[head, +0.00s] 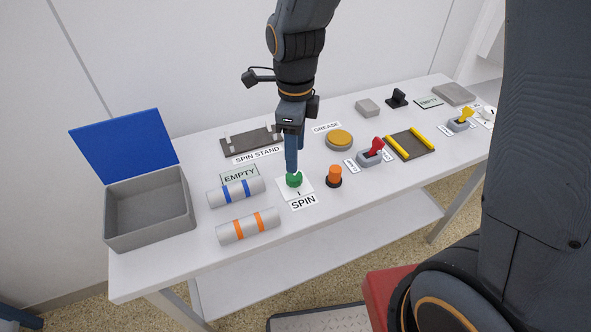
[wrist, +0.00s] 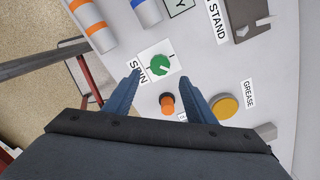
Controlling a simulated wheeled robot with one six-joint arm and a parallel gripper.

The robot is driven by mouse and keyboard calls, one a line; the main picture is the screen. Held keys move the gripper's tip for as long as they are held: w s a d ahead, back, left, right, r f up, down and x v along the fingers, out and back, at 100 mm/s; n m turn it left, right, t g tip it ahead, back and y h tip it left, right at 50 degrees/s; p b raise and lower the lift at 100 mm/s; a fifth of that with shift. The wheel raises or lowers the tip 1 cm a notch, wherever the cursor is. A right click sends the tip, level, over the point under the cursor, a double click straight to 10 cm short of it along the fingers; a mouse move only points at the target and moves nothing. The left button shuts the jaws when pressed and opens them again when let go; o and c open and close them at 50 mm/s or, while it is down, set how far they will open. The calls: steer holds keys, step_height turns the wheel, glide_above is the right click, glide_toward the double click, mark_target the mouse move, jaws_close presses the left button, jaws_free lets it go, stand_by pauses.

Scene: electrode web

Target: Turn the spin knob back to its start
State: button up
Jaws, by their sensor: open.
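The green spin knob (head: 294,180) sits on a white plate (head: 306,193) lettered SPIN near the front middle of the table. In the wrist view the knob (wrist: 160,64) shows whole, with a notch in its edge near the plate's printed mark. My gripper (head: 292,172) points down just above the knob in the head view, its fingers partly hiding it. In the wrist view my gripper (wrist: 163,84) is open, with one finger on each side and nothing between the tips. I cannot tell whether a finger touches the knob.
An orange button (head: 334,175) stands right of the knob. Two banded rolls, blue-striped (head: 237,192) and orange-striped (head: 249,225), lie left. A grey box (head: 150,210) with a blue lid is farther left. A red-handled switch (head: 372,152) and round grease pad (head: 339,140) are right.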

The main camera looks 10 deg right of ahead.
mark_target(296, 176)
steer(key=shift+f+p, duration=0.35)
steer(key=shift+f, duration=3.25)
steer(key=c, duration=1)
